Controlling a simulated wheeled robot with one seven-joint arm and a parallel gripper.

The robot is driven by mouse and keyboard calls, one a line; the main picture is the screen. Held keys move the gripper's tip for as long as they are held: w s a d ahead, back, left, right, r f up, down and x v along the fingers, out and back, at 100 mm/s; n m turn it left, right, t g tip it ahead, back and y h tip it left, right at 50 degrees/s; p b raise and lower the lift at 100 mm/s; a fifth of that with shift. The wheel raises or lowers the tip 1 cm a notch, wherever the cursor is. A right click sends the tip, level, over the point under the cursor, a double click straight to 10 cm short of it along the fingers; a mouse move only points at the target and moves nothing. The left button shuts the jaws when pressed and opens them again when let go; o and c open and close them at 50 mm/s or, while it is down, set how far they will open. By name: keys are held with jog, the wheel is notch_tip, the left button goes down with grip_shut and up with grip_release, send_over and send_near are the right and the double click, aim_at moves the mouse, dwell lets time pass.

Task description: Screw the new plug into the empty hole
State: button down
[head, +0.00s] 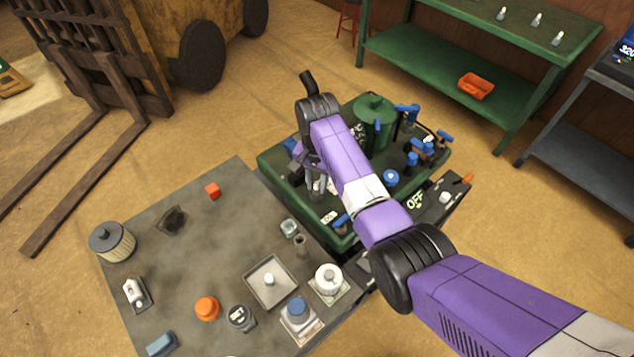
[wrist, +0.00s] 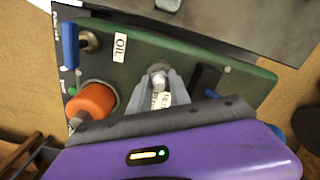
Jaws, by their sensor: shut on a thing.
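My gripper (wrist: 158,92) is shut on the plug (wrist: 160,100), a pale cylinder with dark lettering between the grey fingers. The plug's far end meets a round metal spot on the green mower deck (wrist: 215,72), beside the OIL label (wrist: 121,47). The fingers hide the hole, so I cannot tell whether the plug is in it or just above it. In the head view my gripper (head: 319,186) points down over the near left part of the green mower (head: 275,160), partly hidden by my arm.
An orange knob (wrist: 92,101) and a blue lever (wrist: 70,45) stand left of the fingers; a black block (wrist: 206,79) stands right. The grey table (head: 190,250) holds a tray (head: 258,294) with a small pale piece, a filter (head: 112,242) and an orange cap (head: 207,308).

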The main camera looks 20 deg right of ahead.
jog(key=shift+w+r, duration=0.1)
jog(key=c, duration=1.1)
grip_release()
jog(key=shift+r, duration=3.95)
